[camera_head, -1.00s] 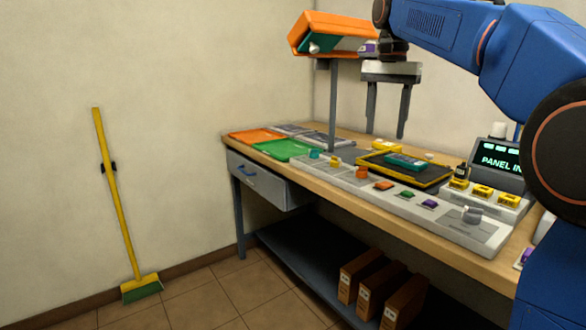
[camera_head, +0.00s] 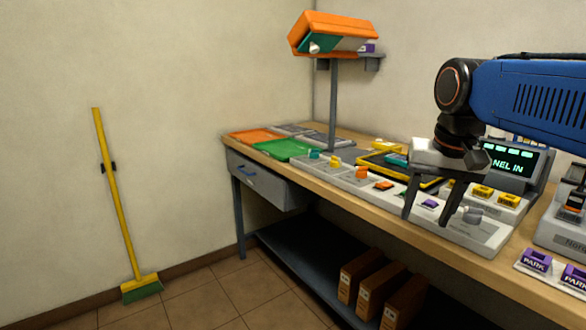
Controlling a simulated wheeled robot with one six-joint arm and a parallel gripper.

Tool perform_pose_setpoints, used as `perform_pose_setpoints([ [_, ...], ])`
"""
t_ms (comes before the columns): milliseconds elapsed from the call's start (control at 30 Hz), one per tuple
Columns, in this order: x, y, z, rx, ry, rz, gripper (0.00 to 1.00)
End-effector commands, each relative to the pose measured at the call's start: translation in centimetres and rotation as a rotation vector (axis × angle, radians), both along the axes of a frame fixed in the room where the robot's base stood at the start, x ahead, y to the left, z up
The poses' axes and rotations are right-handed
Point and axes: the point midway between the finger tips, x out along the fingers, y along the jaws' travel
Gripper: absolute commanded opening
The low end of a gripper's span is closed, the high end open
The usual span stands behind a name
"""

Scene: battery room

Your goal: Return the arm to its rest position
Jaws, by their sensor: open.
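My blue arm (camera_head: 535,100) reaches in from the right edge. My gripper (camera_head: 437,220) points down in front of the right part of the workbench. Its two dark fingers are apart with nothing between them. They overlap the near edge of the grey control strip (camera_head: 400,195) in the picture; I cannot tell how far they are from it. The gripper body hides part of the bench behind it.
The wooden workbench (camera_head: 385,222) bears a green tray (camera_head: 285,149), an orange tray (camera_head: 257,135), a panel display (camera_head: 512,160) and purple PARK blocks (camera_head: 536,260). An orange lamp-like box (camera_head: 345,25) stands on a post. A broom (camera_head: 118,200) leans on the wall.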

Motion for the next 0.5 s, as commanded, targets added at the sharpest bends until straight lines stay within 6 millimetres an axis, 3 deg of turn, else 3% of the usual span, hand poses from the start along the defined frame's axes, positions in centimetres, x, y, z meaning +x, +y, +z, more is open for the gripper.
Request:
perform_pose_setpoints([
  [33,-1.6,-0.3,-1.5,-0.006,-0.014,0.02,0.51],
  [300,-8.4,-1.3,-9.9,-0.048,-0.097,0.148,0.51],
  [500,-12.5,-1.7,-15.9,-0.083,-0.148,0.229,0.51],
])
